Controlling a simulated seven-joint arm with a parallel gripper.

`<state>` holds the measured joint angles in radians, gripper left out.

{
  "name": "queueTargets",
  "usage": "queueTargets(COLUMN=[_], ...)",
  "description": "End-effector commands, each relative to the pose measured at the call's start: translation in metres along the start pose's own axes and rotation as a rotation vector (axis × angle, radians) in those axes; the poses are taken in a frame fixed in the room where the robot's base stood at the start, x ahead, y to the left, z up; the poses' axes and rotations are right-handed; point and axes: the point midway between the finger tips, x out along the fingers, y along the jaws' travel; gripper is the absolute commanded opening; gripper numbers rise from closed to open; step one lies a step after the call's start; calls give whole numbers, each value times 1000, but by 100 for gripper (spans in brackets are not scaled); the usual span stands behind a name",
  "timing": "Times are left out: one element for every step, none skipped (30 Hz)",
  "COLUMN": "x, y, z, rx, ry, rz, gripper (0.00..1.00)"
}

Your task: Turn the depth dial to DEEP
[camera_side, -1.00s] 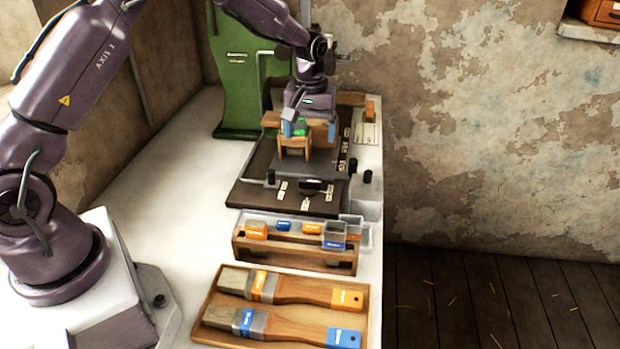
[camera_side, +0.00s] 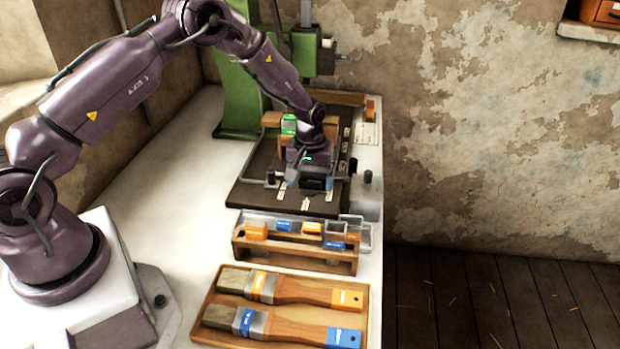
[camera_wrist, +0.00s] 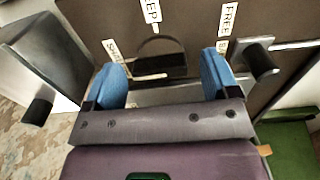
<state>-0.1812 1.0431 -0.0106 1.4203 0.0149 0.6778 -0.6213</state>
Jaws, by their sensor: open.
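The depth dial (camera_wrist: 160,62) is a dark round knob with a raised bar on the dark base board (camera_wrist: 95,15). It lies between the two blue fingers of my gripper (camera_wrist: 162,68) in the wrist view, with a visible gap on each side. My gripper is open and also shows over the front of the board in the side view (camera_side: 311,185). A label ending in "EP" (camera_wrist: 151,11) is beyond the dial, and one starting with "S" (camera_wrist: 112,50) is to its left. A white mark lies along the dial's near side; which label the dial points to is unclear.
A "FREE" label (camera_wrist: 228,18) and a dark lever (camera_wrist: 262,62) are right of the fingers. The green press (camera_side: 240,90) stands behind. In front are a wooden rack (camera_side: 290,250) and a tray with two brushes (camera_side: 282,290). The white bench at left (camera_side: 180,190) is clear.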

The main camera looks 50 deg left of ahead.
Motion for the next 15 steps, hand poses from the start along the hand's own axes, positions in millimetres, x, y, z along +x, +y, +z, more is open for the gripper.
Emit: queueTargets(x=[0, 0, 0, 0, 0, 0, 0, 0, 0, 0, 0, 0, 0, 0, 0], y=[0, 0, 0, 0, 0, 0, 0, 0, 0, 0, 0, 0, 0, 0, 0], z=[0, 0, 0, 0, 0, 0, 0, 0, 0, 0, 0, 0, 0, 0, 0], rx=[0, 0, 0, 0, 0, 0, 0, 0, 0, 0, 0, 0, 0, 0, 2], ry=[0, 0, 0, 0, 0, 0, 0, 0, 0, 0, 0, 0, 0, 0, 0], rz=[0, 0, 0, 0, 0, 0, 0, 0, 0, 0, 0, 0, 0, 0, 0], gripper=[81, 81, 81, 81, 76, 67, 60, 53, 44, 37, 32, 32, 32, 32, 32])
